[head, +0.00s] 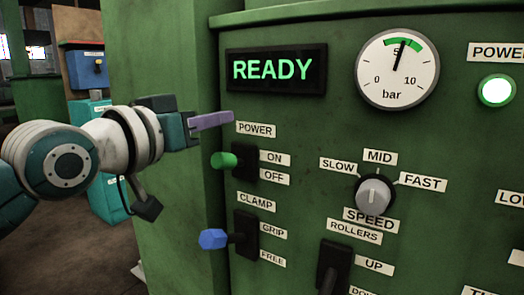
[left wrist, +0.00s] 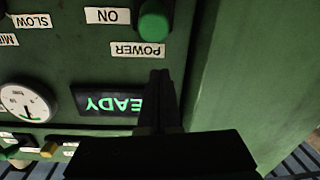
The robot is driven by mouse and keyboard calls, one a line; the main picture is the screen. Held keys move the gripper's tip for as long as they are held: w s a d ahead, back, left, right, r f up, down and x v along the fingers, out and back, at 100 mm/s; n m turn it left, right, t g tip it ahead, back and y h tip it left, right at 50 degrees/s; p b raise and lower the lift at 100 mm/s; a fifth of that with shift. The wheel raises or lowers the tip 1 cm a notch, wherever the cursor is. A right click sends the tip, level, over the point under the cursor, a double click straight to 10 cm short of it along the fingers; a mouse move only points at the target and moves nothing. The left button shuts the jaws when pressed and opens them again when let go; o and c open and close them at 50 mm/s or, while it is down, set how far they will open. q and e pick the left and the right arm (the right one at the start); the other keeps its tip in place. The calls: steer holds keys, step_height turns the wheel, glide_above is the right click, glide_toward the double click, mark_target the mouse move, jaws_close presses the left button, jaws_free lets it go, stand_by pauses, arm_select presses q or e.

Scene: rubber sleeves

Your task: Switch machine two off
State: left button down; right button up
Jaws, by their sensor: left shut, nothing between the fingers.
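The green machine panel (head: 300,140) fills the right of the head view. Its POWER lever with a green knob (head: 223,160) sticks out level with the ON label (head: 275,158), above the OFF label (head: 274,178). The green knob (left wrist: 153,22) also shows upside down in the left wrist view, beside ON. My left gripper (head: 230,117) is shut and empty, its fingertips just above the knob in the head view and apart from it. In the left wrist view its fingers (left wrist: 160,78) point towards the knob. My right gripper is not in view. No machine number shows.
The display (head: 275,68) reads READY and the power lamp (head: 496,90) glows. A blue CLAMP lever (head: 213,239) juts out below the power lever. A SPEED knob (head: 375,195), ROLLERS lever (head: 331,270) and pressure gauge (head: 398,70) lie to the right.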

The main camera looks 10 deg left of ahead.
mark_target(215, 161)
arm_select(q)
steer(key=shift+s+f+b, duration=0.15)
steer(key=shift+s+f, duration=0.1)
steer(key=shift+f, duration=0.35)
steer(key=shift+s+f+b, duration=0.1)
steer(key=shift+s+f, duration=0.15)
steer(key=shift+f, duration=0.4)
steer(key=shift+s+f+b, duration=0.15)
steer(key=shift+s+f, duration=0.1)
steer(key=shift+f, duration=0.35)
